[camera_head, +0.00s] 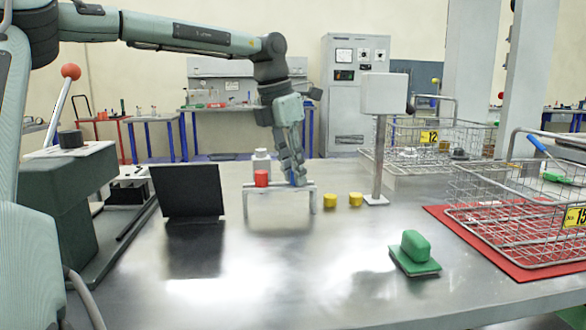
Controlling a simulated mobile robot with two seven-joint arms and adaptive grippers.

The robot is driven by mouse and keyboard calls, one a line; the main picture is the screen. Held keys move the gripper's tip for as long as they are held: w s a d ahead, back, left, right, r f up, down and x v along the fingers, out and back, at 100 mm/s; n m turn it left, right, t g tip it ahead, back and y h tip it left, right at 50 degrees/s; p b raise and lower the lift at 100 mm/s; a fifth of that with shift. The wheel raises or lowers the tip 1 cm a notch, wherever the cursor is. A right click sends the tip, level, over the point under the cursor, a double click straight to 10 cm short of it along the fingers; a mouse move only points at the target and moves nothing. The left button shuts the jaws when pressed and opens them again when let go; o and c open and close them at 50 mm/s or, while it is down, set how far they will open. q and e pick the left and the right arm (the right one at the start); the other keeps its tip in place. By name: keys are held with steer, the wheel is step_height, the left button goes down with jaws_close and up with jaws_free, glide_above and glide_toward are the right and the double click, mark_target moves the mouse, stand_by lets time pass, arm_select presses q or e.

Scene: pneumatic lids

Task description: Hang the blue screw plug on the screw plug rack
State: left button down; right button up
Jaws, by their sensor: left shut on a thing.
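The screw plug rack (279,188) is a low pale frame on legs near the middle of the metal table. A red plug (261,178) sits on its left part. My left gripper (298,181) points down at the right part of the rack, its fingers shut on the blue screw plug (300,179). Only a small bit of blue shows between the fingers. I cannot tell whether the blue plug touches the rack. My right gripper is not in view.
Two yellow plugs (342,200) stand right of the rack, before a post with a grey box (384,94). A black panel (187,191) stands to the left. Wire baskets (520,214) and a green block (415,250) are at the right. The front middle table (290,285) is clear.

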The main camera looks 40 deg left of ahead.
arm_select(q)
steer(key=shift+f, duration=0.1)
steer(key=c, duration=1.3)
jaws_free()
steer(key=shift+o, duration=0.2)
steer(key=o, duration=0.4)
